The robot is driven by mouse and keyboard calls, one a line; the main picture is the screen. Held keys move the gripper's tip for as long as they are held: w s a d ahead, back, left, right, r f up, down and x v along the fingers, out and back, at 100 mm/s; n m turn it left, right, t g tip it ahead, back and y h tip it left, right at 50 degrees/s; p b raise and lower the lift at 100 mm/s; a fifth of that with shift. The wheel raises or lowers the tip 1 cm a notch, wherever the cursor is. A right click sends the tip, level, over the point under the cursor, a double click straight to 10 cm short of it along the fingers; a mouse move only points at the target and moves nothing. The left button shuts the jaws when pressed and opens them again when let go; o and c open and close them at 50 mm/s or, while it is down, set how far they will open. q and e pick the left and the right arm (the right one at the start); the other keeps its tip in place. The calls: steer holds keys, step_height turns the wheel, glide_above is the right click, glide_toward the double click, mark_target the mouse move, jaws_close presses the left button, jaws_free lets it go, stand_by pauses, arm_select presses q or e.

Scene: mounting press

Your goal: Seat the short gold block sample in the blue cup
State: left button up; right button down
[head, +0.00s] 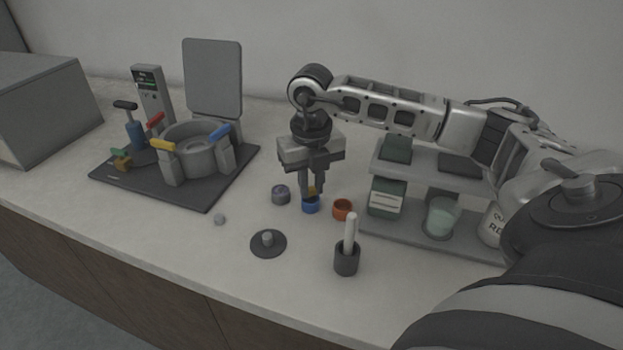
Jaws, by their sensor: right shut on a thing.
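The blue cup (310,207) stands on the counter in the middle of the head view. My right gripper (311,192) points down right above it and is shut on the short gold block sample (311,191). The gold block is at the cup's mouth, between the fingertips. The fingers hide part of it, and I cannot tell how deep in the cup it is. My left gripper is not in view.
A purple-grey cup (281,194) and an orange cup (342,209) flank the blue cup closely. In front are a dark disc (268,244) and a holder (346,262) with a white rod. The press (190,150) stands left, a shelf (400,226) right.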

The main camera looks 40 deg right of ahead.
steer(key=shift+f, duration=0.35)
stand_by(0.6)
stand_by(0.6)
steer(key=c, duration=1)
jaws_free()
steer(key=shift+r, duration=0.15)
steer(key=shift+r+p, duration=2.45)
steer(key=shift+r, duration=0.95)
